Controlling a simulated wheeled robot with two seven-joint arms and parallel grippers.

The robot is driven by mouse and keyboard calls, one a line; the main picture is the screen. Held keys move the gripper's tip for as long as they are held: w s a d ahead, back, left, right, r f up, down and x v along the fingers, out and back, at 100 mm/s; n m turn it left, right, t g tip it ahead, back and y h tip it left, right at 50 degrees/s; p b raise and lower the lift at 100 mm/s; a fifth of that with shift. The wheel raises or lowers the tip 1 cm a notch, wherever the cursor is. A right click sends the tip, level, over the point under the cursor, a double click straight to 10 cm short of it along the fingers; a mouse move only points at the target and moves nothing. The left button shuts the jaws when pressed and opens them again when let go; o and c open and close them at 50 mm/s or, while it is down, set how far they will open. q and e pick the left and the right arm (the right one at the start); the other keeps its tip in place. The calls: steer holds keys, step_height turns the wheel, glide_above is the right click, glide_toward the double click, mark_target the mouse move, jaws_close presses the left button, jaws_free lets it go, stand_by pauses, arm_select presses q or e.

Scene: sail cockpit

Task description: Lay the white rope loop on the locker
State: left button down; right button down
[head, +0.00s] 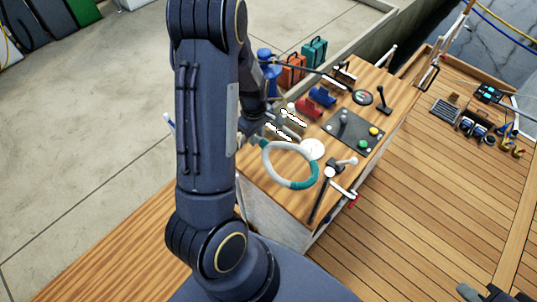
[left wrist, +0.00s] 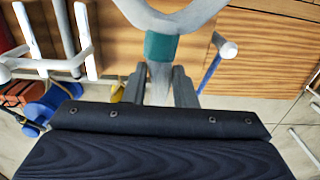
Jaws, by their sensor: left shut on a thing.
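The white rope loop (head: 268,158) has a teal band and shows as a ring above the wooden-topped unit in the head view. In the left wrist view the loop (left wrist: 195,15) has a teal wrap beside the fingers. My left gripper (left wrist: 160,80) is shut on it; in the head view my arm partly hides this gripper (head: 257,138). Dark tips of my right gripper (head: 487,293) show at the bottom right edge; their opening is unclear. The wooden-topped unit (head: 265,190) may be the locker, but I cannot tell for sure.
The unit's top carries a black panel (head: 353,131) with coloured buttons, levers, and red and blue items. A bare wooden surface (head: 105,262) lies at lower left. Orange (head: 293,70) and teal (head: 314,52) cases stand behind. The plank deck (head: 430,200) at right is largely clear.

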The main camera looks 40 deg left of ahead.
mark_target(265, 148)
arm_select(q)
steer(key=d+f, duration=0.1)
steer(key=f, duration=0.1)
steer(key=d+f, duration=0.2)
steer(key=shift+w+d+f, duration=0.1)
steer(key=shift+d+f, duration=0.05)
steer(key=f, duration=0.3)
steer(key=shift+d+f, duration=0.15)
steer(key=shift+d, duration=0.2)
steer(key=shift+f, duration=0.35)
steer(key=shift+f+b, duration=0.1)
steer(key=shift+b, duration=0.25)
steer(key=c, duration=1.2)
jaws_free()
